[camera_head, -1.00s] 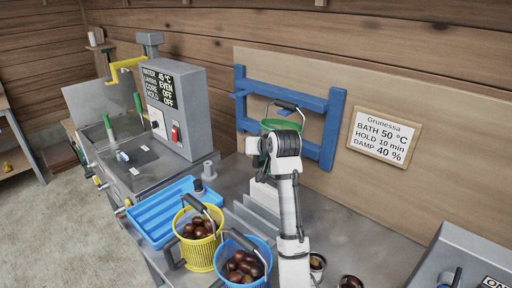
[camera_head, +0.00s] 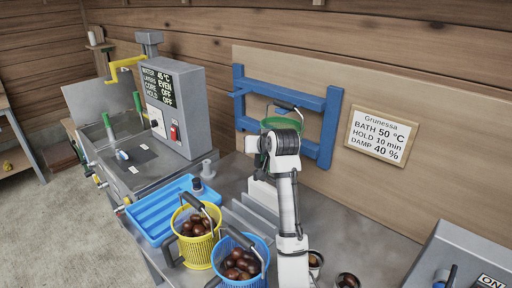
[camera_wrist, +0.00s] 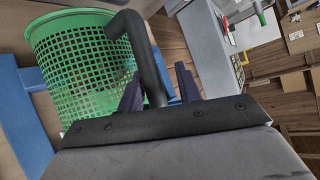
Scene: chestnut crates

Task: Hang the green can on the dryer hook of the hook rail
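The green can (camera_head: 281,123) is a mesh basket with a dark handle grip, held up in front of the blue hook rail (camera_head: 331,128). In the wrist view the can (camera_wrist: 80,62) fills the upper left, tilted in that picture. My gripper (camera_wrist: 160,88) has its two dark fingers on either side of the handle grip and looks shut on it. In the head view my wrist hides the can's lower part and the fingertips. The rail has two crossbars between two posts. A blue hook (camera_head: 239,93) sticks out at its left; the can covers part of the middle. I cannot tell whether the handle touches a hook.
A yellow basket (camera_head: 198,250) and a blue basket (camera_head: 262,258), both with chestnuts, stand at the front by a blue tray (camera_head: 158,228). A grey control box (camera_head: 190,110) stands left of the rail. A sign (camera_head: 380,135) hangs right of it. Small cups sit beside my arm.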

